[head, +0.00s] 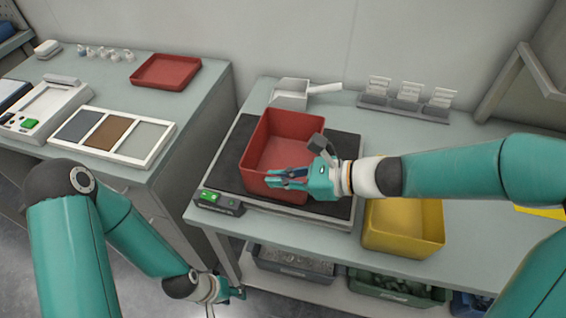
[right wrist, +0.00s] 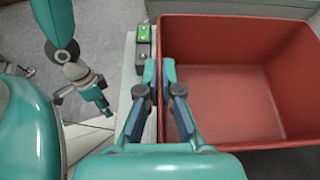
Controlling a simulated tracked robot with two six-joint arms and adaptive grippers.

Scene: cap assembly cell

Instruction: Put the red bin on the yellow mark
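The red bin (head: 275,150) is an open, empty box on the dark platform of a scale (head: 340,206). It fills the right of the right wrist view (right wrist: 225,90). My right gripper (head: 272,180) is at the bin's front wall, one finger inside and one outside. In the right wrist view its fingertips (right wrist: 160,72) close in on the wall's rim from both sides. A yellow patch, likely the yellow mark (head: 538,211), shows at the far right of the table, partly hidden by my right arm. My left gripper (head: 236,294) hangs low in front of the tables; its opening is unclear.
A yellow bin (head: 403,222) stands right of the scale, under my right arm. A white scoop (head: 292,92) and a rack of cards (head: 405,100) are behind. The left table holds a red tray (head: 165,72) and a partitioned tray (head: 112,137). Bins sit on a lower shelf.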

